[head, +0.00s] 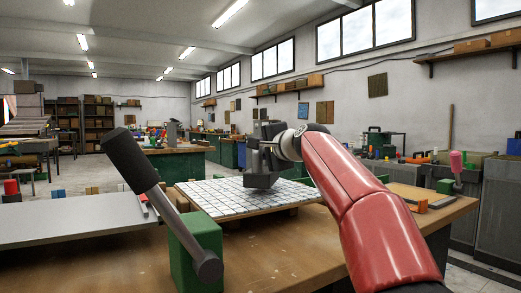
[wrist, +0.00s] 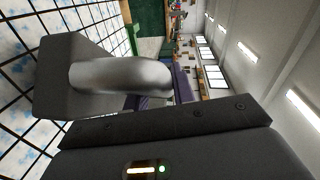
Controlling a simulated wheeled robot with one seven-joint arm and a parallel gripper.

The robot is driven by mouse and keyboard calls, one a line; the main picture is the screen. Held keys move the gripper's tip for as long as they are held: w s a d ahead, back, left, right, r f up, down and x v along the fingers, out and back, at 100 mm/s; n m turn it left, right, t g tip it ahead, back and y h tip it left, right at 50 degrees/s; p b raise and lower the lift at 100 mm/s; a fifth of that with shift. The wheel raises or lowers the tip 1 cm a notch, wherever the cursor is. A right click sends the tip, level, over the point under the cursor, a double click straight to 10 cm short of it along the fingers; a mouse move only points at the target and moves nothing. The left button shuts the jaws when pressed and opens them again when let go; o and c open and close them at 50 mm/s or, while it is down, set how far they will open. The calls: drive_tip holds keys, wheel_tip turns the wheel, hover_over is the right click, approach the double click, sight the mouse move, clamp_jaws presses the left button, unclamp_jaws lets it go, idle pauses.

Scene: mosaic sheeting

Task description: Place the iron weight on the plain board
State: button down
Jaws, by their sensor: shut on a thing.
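My gripper (head: 264,158) is shut on the iron weight (head: 261,181), a dark block with a handle. In the wrist view the weight (wrist: 58,78) shows as a dark grey block with a rounded, paler metal handle. It is over the white-tiled board (head: 213,196), close to the tiles; I cannot tell whether it touches them. A bare, light wooden board (head: 412,193) lies on the workbench at the right, partly hidden by my red arm. It looks like the plain board.
A green block (head: 190,246) with a long, black-gripped lever stands in front of the tiled board. A grey slab (head: 65,220) fills the bench's left side. Bare workbench (head: 270,255) shows in front.

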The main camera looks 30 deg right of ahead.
drive_tip(key=shift+f+b, duration=0.55)
drive_tip(key=shift+f, duration=0.25)
drive_tip(key=shift+f, duration=0.15)
drive_tip(key=c, duration=1.2)
unclamp_jaws()
drive_tip(key=shift+f, duration=0.15)
drive_tip(key=shift+o, duration=0.2)
drive_tip(key=shift+r, duration=0.3)
drive_tip(key=s+r+b, duration=0.1)
drive_tip(key=s+b, duration=0.5)
drive_tip(key=s, duration=0.6)
drive_tip(key=shift+r+b, duration=0.2)
drive_tip(key=shift+b, duration=0.1)
